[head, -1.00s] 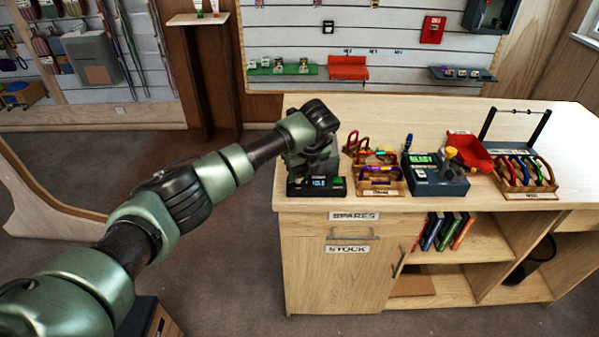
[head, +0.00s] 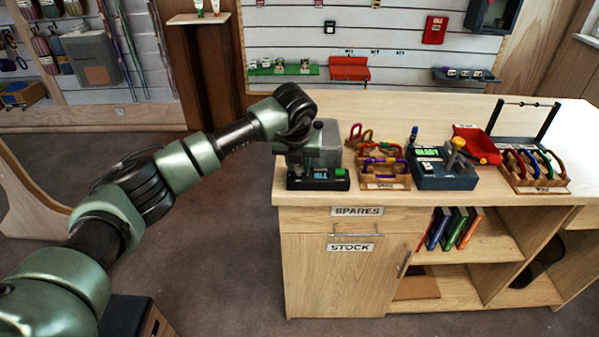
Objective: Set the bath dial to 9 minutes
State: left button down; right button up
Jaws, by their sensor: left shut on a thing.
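The bath (head: 325,150) is a small unit with a grey box on a black base at the left end of the wooden counter. Its front has a lit display (head: 319,174), too small to read surely, and a green button (head: 340,173). My left gripper (head: 296,164) points down at the left front of the bath, its fingers mostly hidden by my wrist and small in the picture. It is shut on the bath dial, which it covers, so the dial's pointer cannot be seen. My right gripper is out of view.
Right of the bath stand a wooden rack of coloured carabiners (head: 383,180), a dark tester box (head: 441,168) with a lever, a red tray (head: 478,144) and another carabiner rack (head: 535,172). The counter's back strip (head: 400,108) is clear.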

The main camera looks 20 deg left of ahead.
pick_arm(q)
jog(key=m+h+b, duration=0.1)
jog(key=m+b, duration=0.1)
jog(key=shift+a+f+m, duration=0.1)
jog(key=shift+a+m, duration=0.05)
jog(key=shift+m, duration=0.25)
jog(key=m+h+b, duration=0.1)
jog(key=m, duration=0.1)
jog(key=shift+a+m, duration=0.15)
jog(key=shift+m, duration=0.25)
jog(key=m+h+b, duration=0.1)
jog(key=m, duration=0.1)
jog(key=shift+w+m+g, duration=0.1)
jog(key=shift+m+g, duration=0.2)
jog(key=shift+w+a+r+m+g+h, duration=0.1)
jog(key=shift+m+g+h, duration=0.25)
jog(key=shift+m, duration=0.7)
jog(key=shift+a+r+m+g+h, duration=0.1)
jog(key=shift+m+g+h, duration=0.2)
jog(key=shift+m, duration=0.75)
jog(key=c, duration=1.1)
grip_release()
jog(key=shift+r, duration=0.1)
